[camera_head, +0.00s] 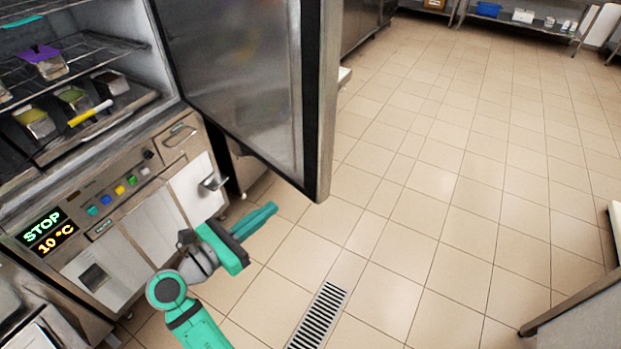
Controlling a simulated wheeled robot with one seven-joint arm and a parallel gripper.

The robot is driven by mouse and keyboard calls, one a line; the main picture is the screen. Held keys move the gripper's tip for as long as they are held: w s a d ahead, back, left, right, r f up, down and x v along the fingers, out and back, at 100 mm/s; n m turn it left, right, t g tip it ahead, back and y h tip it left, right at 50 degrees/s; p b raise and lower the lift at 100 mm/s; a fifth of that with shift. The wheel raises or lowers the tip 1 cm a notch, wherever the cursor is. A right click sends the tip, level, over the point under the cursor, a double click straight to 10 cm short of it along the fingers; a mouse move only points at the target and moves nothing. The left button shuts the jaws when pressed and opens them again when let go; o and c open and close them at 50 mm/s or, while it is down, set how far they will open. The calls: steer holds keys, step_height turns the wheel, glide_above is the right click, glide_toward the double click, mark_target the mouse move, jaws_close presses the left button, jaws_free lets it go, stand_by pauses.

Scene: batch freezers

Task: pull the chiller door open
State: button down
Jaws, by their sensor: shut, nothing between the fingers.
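The chiller door (240,70) stands wide open, swung out toward the right of the chiller. Its grey metal inner face and dark seal face the left, and its pale outer edge (326,100) faces me. The chiller cabinet (125,165) is at the left, with its inside uncovered. My gripper (268,213) is shut and empty, in front of the cabinet's lower right side. In the picture it lies below the door's bottom corner, with a gap between them. I see no door handle; the door's outer face is hidden.
Wire shelves (90,52) hold several small containers (72,98). A control panel (45,232) reads STOP and 10 °C. Tiled floor (440,190) is clear to the right, with a drain grate (320,316). A counter edge (580,300) is at lower right.

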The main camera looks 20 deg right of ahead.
mark_target(318, 173)
steer(key=x, duration=0.9)
steer(key=r+x, duration=0.1)
steer(key=x, duration=0.3)
steer(key=shift+s+d, duration=0.15)
steer(key=shift+d, duration=0.4)
